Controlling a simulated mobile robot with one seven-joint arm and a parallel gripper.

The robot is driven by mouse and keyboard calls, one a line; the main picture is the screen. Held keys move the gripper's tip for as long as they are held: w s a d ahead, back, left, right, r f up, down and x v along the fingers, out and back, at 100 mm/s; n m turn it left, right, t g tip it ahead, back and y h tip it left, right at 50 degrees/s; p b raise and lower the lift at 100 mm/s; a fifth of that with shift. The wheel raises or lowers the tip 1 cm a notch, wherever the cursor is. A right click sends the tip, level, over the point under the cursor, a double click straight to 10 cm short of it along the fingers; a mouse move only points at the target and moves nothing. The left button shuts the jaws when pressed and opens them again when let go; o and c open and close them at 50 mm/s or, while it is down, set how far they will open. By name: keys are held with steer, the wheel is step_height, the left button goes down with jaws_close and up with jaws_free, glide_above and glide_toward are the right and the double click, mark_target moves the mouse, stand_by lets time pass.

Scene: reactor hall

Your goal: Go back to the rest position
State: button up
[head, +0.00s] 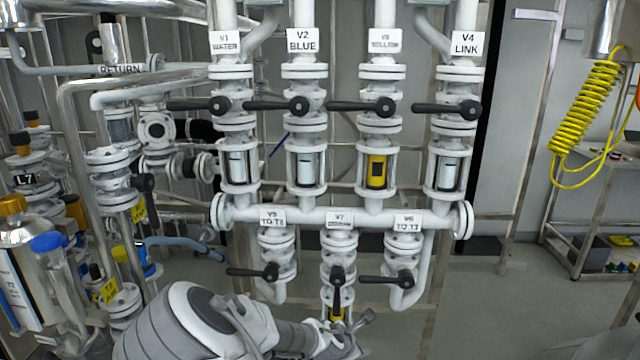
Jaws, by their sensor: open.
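My gripper (362,332) is at the bottom centre, at the end of my grey-white arm, in front of and just below the V7 valve. Its small fingers stand apart, with nothing seen between them. The black V7 handle (337,282) points down, close to my gripper in the picture; I cannot tell the depth gap. The V5 handle (252,272) and V6 handle (385,280) lie level, pointing left. Above, the V1 (200,105), V2 (277,105), V3 (362,106) and V4 (446,110) handles also lie level, pointing left.
A white manifold pipe (345,216) crosses the middle. The V3 sight glass (377,171) shows yellow. Pipes and a blue-capped vessel (48,242) crowd the left. A yellow coiled hose (580,110) hangs at right above a metal bench (575,240). Floor at lower right is clear.

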steer(key=s+d+r+m+g+y+p, duration=0.1)
steer(key=s+d+r+m+y+p, duration=0.1)
steer(key=s+r+m, duration=0.9)
steer(key=s+d+r+m+g+y+p, duration=0.1)
steer(key=s+d+r+m+y+p, duration=0.2)
steer(key=s+r+m, duration=0.8)
steer(key=s+p+v, duration=0.1)
steer(key=v, duration=1.4)
stand_by(1.6)
